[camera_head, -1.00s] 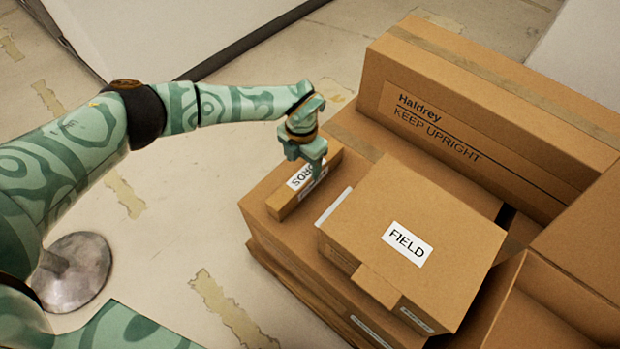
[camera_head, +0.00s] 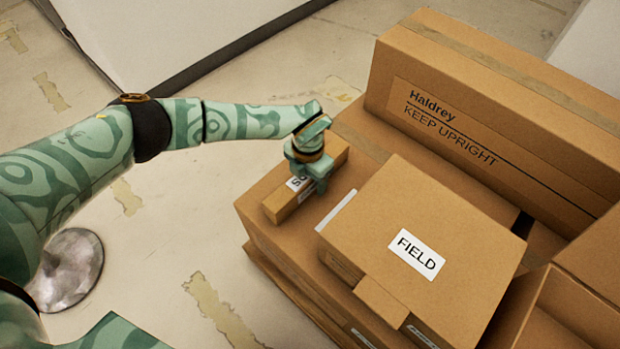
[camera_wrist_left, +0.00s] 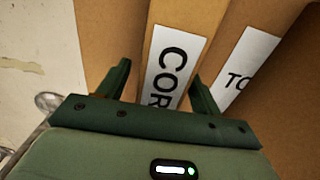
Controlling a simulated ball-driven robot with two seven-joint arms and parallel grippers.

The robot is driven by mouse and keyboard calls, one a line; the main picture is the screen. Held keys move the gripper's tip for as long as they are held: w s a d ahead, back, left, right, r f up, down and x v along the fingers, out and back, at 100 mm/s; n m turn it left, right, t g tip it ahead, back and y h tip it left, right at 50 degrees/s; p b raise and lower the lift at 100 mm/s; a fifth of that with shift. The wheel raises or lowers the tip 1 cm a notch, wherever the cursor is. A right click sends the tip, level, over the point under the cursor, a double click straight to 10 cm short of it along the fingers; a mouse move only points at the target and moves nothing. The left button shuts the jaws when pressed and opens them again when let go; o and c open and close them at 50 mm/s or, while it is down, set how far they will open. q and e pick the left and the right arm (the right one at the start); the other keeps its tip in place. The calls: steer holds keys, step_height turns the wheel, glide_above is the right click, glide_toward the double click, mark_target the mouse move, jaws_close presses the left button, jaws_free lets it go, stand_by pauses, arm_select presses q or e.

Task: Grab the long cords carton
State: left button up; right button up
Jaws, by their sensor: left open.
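The long cords carton (camera_head: 281,205) is a narrow brown box with a white label, lying on top of a larger closed carton at its left side. My left gripper (camera_head: 306,187) is over the carton's middle, pointing down, and hides part of the label. In the left wrist view the carton (camera_wrist_left: 187,16) runs between the two open fingers of my left gripper (camera_wrist_left: 163,85), with the letters "COR" showing on its label. One finger is on each side of the carton; I cannot tell whether they touch it. My right gripper is not in view.
The FIELD carton (camera_head: 440,215) stands close to the right of the cords carton. A white label (camera_wrist_left: 246,65) lies just beside the right finger. A tall Haldrey carton (camera_head: 490,110) stands behind, and an open box (camera_head: 570,290) is at lower right. Bare floor (camera_head: 200,230) lies left.

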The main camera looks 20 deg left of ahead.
arm_select(q)
steer(key=shift+f, duration=0.15)
steer(key=c, duration=1.3)
